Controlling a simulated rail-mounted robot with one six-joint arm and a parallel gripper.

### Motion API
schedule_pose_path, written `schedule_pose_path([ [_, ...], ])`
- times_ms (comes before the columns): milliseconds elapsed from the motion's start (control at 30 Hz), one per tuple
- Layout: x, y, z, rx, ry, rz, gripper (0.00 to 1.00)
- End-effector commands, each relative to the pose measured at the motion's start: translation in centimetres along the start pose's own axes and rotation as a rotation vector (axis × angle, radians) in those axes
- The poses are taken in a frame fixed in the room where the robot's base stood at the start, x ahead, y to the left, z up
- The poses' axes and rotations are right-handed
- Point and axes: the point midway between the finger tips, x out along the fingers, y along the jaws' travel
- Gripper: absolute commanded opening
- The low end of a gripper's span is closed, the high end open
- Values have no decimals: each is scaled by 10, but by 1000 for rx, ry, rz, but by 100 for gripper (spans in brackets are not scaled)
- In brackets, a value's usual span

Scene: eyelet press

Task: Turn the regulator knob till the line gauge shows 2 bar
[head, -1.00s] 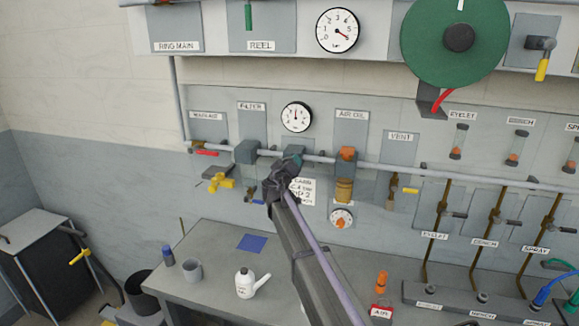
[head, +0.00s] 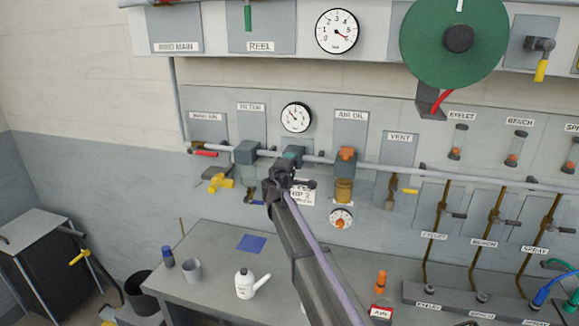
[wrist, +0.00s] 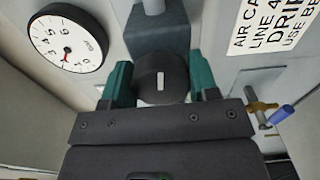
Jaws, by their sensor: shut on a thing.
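My gripper (wrist: 160,88) is shut on the black regulator knob (wrist: 160,77), with a green finger on either side. The knob's white mark stands upright in the wrist view. In the head view my gripper (head: 279,186) covers the knob below the teal regulator body (head: 293,153). The line gauge (head: 296,117) hangs above it, its needle pointing to the upper left; its numerals are too small to read surely. In the wrist view a round gauge (wrist: 67,45) is at upper left, its red needle tip near a numeral like 1.
A filter (head: 246,152) sits left of the regulator and an air oil unit (head: 345,188) right. A printed sign (wrist: 270,25) is close by. A blue-handled valve (wrist: 280,114) shows at right in the wrist view. The bench (head: 215,265) below holds a bottle (head: 245,284).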

Motion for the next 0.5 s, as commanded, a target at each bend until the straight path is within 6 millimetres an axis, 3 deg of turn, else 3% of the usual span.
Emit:
schedule_pose_path([
  [500, 0, 0, 0, -144, 0, 0, 31],
])
